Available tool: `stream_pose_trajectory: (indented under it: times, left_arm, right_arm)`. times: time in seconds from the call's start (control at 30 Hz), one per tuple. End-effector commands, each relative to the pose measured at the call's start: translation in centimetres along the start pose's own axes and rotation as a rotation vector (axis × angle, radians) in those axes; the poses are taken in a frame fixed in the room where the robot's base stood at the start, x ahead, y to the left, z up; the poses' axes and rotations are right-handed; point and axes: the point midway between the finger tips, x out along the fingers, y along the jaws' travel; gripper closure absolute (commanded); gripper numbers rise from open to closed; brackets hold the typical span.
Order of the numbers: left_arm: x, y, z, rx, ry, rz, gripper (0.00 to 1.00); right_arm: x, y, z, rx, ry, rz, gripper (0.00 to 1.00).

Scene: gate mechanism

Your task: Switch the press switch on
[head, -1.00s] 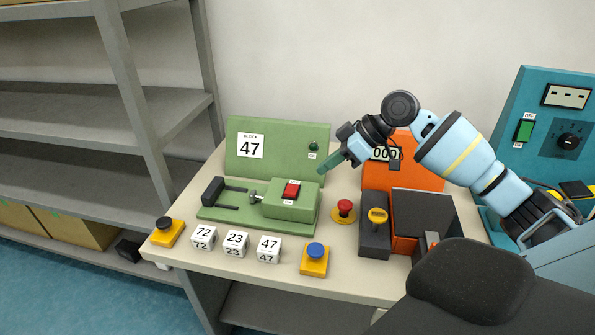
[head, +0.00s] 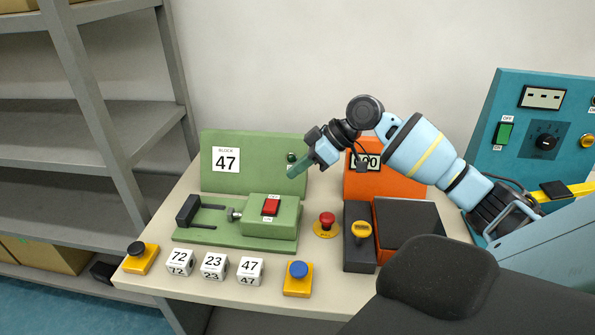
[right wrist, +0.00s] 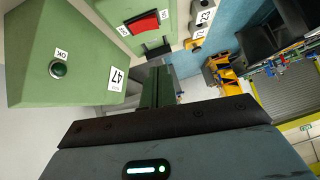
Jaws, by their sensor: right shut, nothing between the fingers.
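A red rocker switch (head: 271,207) sits on top of the low green block of the green device (head: 210,235), with an OFF label behind it and an ON label in front. I cannot tell which side of the rocker is pressed in. The switch also shows at the top of the right wrist view (right wrist: 143,24). My right gripper (head: 293,172) is shut and empty, its green fingers pointing down and left, above and behind the switch, near the green back panel, apart from the switch. Its shut fingers show in the right wrist view (right wrist: 157,88). My left gripper is out of view.
The green panel (head: 215,180) carries a 47 sign and a dark green button or lamp. A red mushroom button (head: 327,220) and an orange device (head: 362,184) stand to the right. Number cubes (head: 214,266) and a blue button (head: 298,272) line the table's front.

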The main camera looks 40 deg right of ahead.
Motion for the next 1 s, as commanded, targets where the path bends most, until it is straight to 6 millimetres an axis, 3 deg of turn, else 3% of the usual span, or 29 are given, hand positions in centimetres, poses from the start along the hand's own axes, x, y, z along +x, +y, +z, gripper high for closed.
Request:
stream_pose_trajectory:
  times: [0.4,0.63,1.0]
  left_arm:
    - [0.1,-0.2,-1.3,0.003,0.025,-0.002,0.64]
    - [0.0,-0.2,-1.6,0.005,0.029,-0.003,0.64]
    - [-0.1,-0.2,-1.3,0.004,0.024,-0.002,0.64]
  right_arm:
    - [7.8,-0.1,-0.1,0.0,0.001,-0.001,1.0]
    - [9.6,0.0,2.3,0.001,-0.001,0.0,1.0]
    - [10.2,0.0,2.9,-0.001,-0.001,0.0,1.0]
